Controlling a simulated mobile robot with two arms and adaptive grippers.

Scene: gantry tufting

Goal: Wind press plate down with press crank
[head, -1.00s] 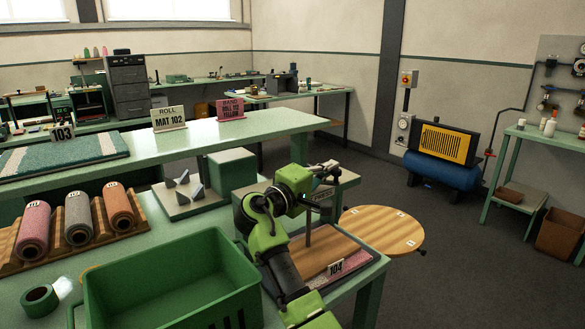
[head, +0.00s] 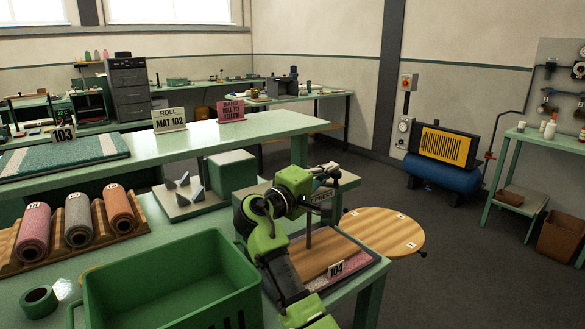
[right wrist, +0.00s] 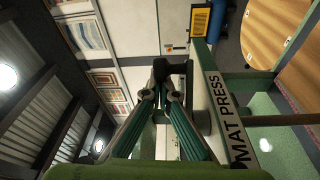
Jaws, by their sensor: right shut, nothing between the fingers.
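The mat press has a pale beam with a label that reads MAT PRESS (right wrist: 224,115) in the right wrist view. In the head view a dark upright screw (head: 308,238) runs down from it to the wooden press plate (head: 328,250), which lies over a pinkish mat (head: 362,259) by a 104 tag. My right gripper (head: 326,171) is above the beam, close to the press top. It is shut and empty. In the right wrist view its fingers (right wrist: 162,97) converge beside a dark part at the tips; I cannot tell whether that is the press crank. My left gripper is not in view.
A green bin (head: 170,280) stands left of my right arm. A rack of yarn rolls (head: 78,220) and a tape roll (head: 40,299) are further left. A round wooden table (head: 385,232) stands right of the press. The floor beyond it is clear.

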